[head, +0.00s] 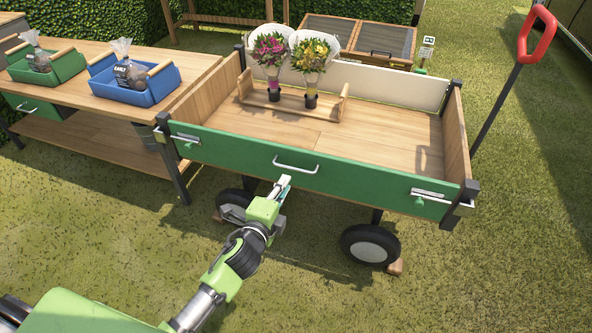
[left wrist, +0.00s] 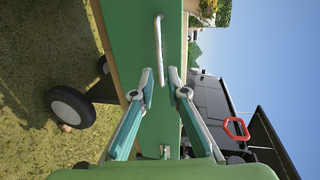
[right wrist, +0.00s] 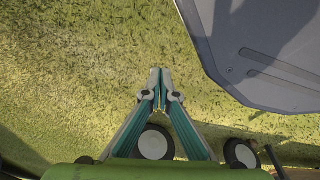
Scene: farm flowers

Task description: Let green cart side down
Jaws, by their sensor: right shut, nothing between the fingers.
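The cart's green side (head: 240,155) stands upright along the near edge of the cart bed. A pale bar handle (head: 296,165) is fixed at its middle. A metal latch (head: 187,139) with a green knob sits near its left end, and another latch (head: 428,195) near its right end. My left gripper (head: 286,181) is in front of the green side, just below the handle. In the left wrist view its fingers (left wrist: 161,70) are parted and empty, with the handle (left wrist: 158,50) ahead of the gap. My right gripper (right wrist: 160,70) is shut and empty above the grass.
Two flower bouquets (head: 268,54) stand in a wooden rack (head: 325,110) on the cart bed. A wooden table (head: 100,90) with green (head: 68,68) and blue (head: 160,92) trays is at left. Cart wheels (head: 370,245) are below. Grass in front is open.

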